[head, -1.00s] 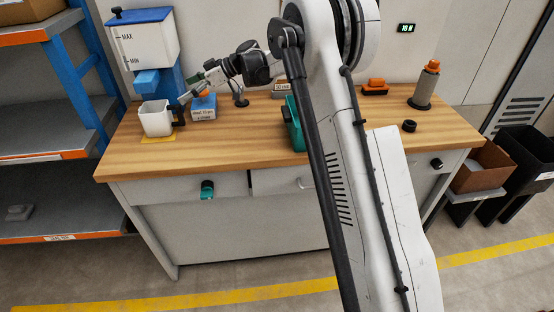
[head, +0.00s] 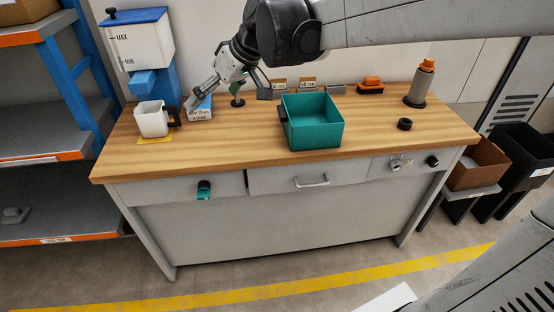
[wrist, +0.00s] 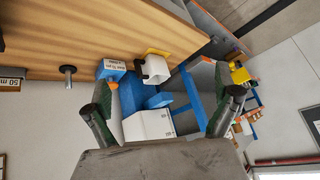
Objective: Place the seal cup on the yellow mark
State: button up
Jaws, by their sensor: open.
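The seal cup (head: 153,118) is a white squarish cup with a dark handle on its right side. It stands upright on the yellow mark (head: 160,139), whose edge shows below it on the bench's left end. In the wrist view the cup (wrist: 156,70) appears beyond the fingers, with the mark (wrist: 158,52) beside it. My gripper (head: 190,104) is close to the right of the handle in the head view. The wrist view shows my gripper (wrist: 165,105) with its fingers wide apart and nothing between them. Whether a finger touches the handle cannot be told.
A blue and white dispenser (head: 143,50) stands behind the cup. A blue labelled box (head: 200,108) is just right of it. A teal bin (head: 313,122) sits mid-bench, with a black ring (head: 404,124) farther right. The bench front between them is clear.

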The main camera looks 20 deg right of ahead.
jog(key=s+d+f+m+h, duration=0.1)
jog(key=s+d+f+m, duration=0.1)
jog(key=s, duration=0.5)
jog(key=s+d+f+m+t+h, duration=0.1)
jog(key=s+d+f+m+h, duration=0.1)
jog(key=s, duration=0.6)
jog(key=s+d+f+m+t+h, duration=0.1)
jog(key=s+d+f+h, duration=0.1)
jog(key=s, duration=0.6)
jog(key=shift+s+d+f+m, duration=0.35)
jog(key=shift+d+f, duration=0.4)
jog(key=shift+d, duration=0.45)
